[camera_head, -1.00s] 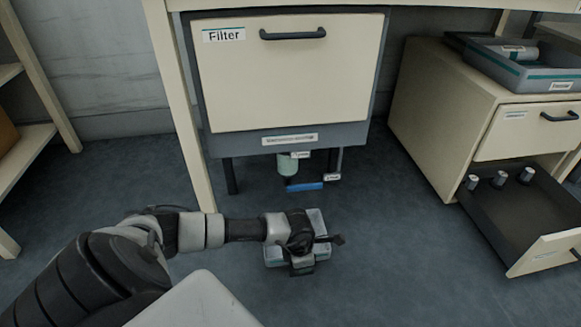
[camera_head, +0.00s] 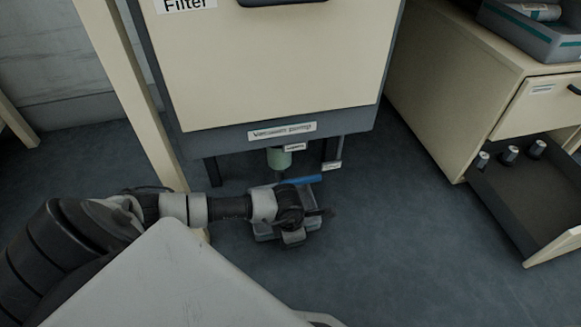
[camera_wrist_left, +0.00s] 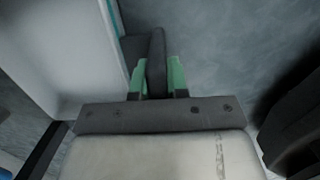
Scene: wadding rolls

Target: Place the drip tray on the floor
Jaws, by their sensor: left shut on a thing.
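The drip tray (camera_head: 265,232) is a small grey tray, low over the dark floor (camera_head: 380,250) in front of the cabinet's legs. My left gripper (camera_head: 292,212) is shut on it and covers much of it in the head view. I cannot tell whether the tray touches the floor. In the left wrist view a pale tray wall (camera_wrist_left: 60,45) with a teal stripe lies left of the dark fingers (camera_wrist_left: 157,65) and their green pads. My right gripper is not in view.
Above stands a cabinet (camera_head: 270,65) labelled Filter and Vacuum pump. A green bottle-like part (camera_head: 279,158) hangs beneath it, with a blue bar (camera_head: 302,180) near the tray. At right, an open drawer (camera_head: 520,200) holds 3 small cylinders. The floor between is clear.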

